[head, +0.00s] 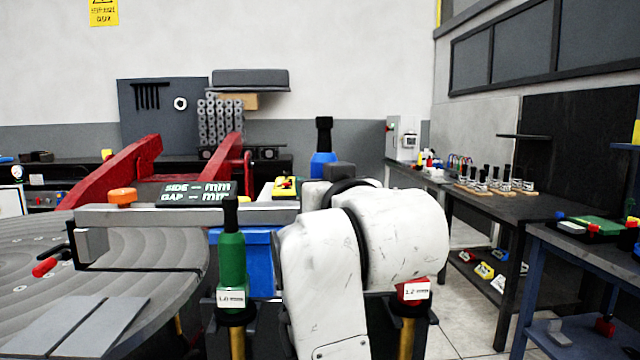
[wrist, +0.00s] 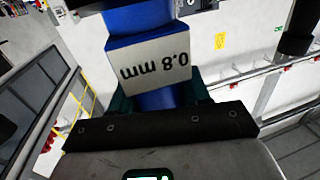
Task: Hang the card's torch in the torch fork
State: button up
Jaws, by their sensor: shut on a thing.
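A blue torch with a white label reading 0.8 mm (wrist: 155,62) is in my gripper (wrist: 159,98) in the wrist view. The jaws are closed around its blue body. In the head view a blue torch with a black upper end (head: 323,160) stands upright behind my white arm; my gripper is hidden there. A green torch labelled 1.0 mm (head: 231,255) stands upright in a holder in front. A red torch labelled 1.2 mm (head: 414,291) is partly hidden by my arm at right. I cannot make out the torch fork or the card with certainty.
A round grey table (head: 140,245) with two flat plates (head: 85,325) fills the left. A grey bar with an orange knob (head: 122,197) crosses above it. A dark sign reads SIDE and GAP (head: 195,193). Red arms (head: 120,170) rise behind. Workbenches (head: 590,250) stand right.

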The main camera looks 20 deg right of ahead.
jog(key=shift+f+b, duration=1.9)
jog(key=shift+f, duration=1.35)
jog(key=shift+s, duration=0.1)
jog(key=s+a+p, duration=0.2)
jog(key=s+a, duration=0.1)
jog(key=s, duration=0.7)
jog(key=shift+s+a+p, duration=0.2)
jog(key=shift+p, duration=0.15)
